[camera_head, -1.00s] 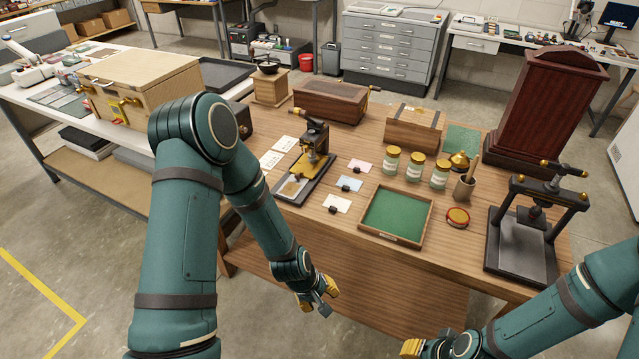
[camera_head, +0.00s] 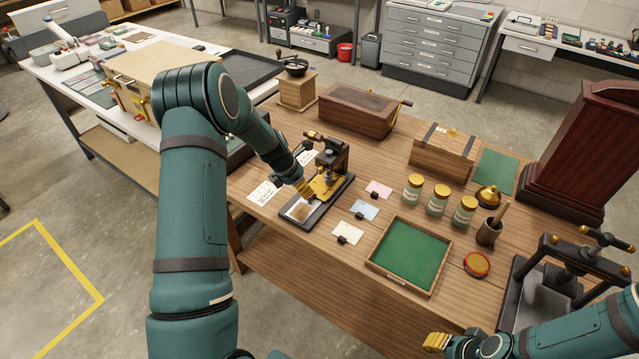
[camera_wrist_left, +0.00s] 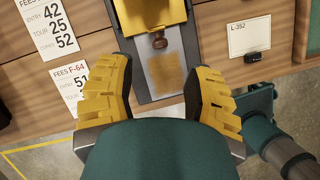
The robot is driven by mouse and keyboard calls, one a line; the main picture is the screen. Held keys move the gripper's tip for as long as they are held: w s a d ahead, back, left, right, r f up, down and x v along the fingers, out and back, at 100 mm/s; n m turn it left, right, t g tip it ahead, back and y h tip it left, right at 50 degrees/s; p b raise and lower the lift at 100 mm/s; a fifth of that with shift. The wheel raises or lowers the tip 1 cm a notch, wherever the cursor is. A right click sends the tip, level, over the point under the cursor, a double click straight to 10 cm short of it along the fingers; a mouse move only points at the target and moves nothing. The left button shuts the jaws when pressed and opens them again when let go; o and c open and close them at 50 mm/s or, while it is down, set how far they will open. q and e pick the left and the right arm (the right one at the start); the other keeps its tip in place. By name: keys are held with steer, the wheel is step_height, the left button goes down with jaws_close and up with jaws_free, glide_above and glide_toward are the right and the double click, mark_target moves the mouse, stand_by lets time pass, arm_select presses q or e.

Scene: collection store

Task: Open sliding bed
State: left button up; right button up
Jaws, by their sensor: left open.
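The small machine with the sliding bed (camera_head: 301,210) stands on the wooden table, a dark base with a brass carriage and a black upright head (camera_head: 331,153). In the left wrist view the bed (camera_wrist_left: 165,78) lies between my fingers, with a small brown knob (camera_wrist_left: 159,41) at the brass part's edge. My left gripper (camera_wrist_left: 159,95) is open, its yellow fingers spread to either side of the bed; contact cannot be told.
Fee cards (camera_head: 263,193) lie left of the machine, and small coloured cards (camera_head: 364,210) with black clips lie right of it. A green-lined tray (camera_head: 409,256), jars (camera_head: 438,200) and a dark press (camera_head: 545,305) stand further right. A wooden box (camera_head: 358,108) is behind.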

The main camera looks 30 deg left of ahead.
arm_select(q)
steer(key=shift+w, duration=0.1)
steer(key=shift+x, duration=3.55)
steer(key=shift+o, duration=0.3)
jaws_close()
steer(key=shift+f, duration=0.1)
